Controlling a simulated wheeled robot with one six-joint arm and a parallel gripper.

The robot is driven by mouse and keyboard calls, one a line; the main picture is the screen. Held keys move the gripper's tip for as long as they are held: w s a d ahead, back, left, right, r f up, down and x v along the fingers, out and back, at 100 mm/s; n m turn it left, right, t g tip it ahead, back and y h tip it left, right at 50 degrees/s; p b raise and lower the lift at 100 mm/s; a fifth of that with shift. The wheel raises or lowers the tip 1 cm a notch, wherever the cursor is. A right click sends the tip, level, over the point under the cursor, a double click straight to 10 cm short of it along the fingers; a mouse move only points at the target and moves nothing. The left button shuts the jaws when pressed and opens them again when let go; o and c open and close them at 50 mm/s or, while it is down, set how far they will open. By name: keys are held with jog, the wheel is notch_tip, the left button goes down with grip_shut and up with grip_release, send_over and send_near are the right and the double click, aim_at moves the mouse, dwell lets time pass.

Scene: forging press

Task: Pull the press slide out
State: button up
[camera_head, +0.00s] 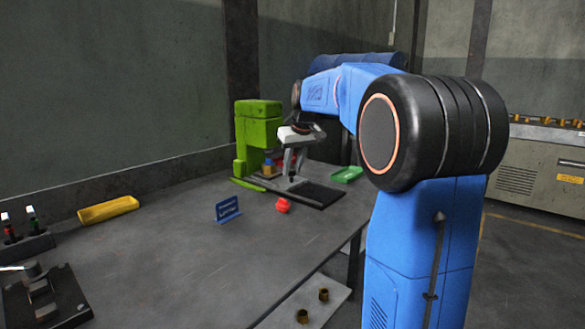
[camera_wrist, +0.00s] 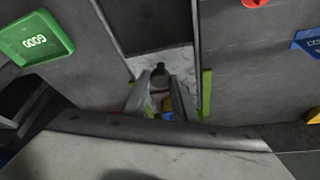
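The green press (camera_head: 258,135) stands on the far part of the grey table, with a dark slide track (camera_head: 322,194) running out from it. In the wrist view the track (camera_wrist: 150,27) runs away from my gripper, and a light metal slide plate (camera_wrist: 178,62) lies at its press end. A dark knob (camera_wrist: 160,77) stands up from the plate. My gripper (camera_head: 292,176) points down over the slide, and in the wrist view its two fingers (camera_wrist: 160,90) lie either side of the knob. I cannot tell if they touch it.
A yellow tray (camera_head: 108,209) is further left. The table's middle is clear.

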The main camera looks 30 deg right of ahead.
jog(key=s+d, duration=0.1)
jog(key=s, duration=0.3)
jog(key=s+d, duration=0.2)
jog(key=s, duration=0.2)
jog(key=s+d, duration=0.1)
jog(key=s, duration=0.3)
jog(key=shift+d, duration=0.15)
grip_shut()
jog(key=shift+w, duration=0.1)
jog(key=o, duration=1)
grip_release()
jog(key=shift+r, duration=0.1)
jog(key=v, duration=1.7)
jog(key=shift+s, duration=0.25)
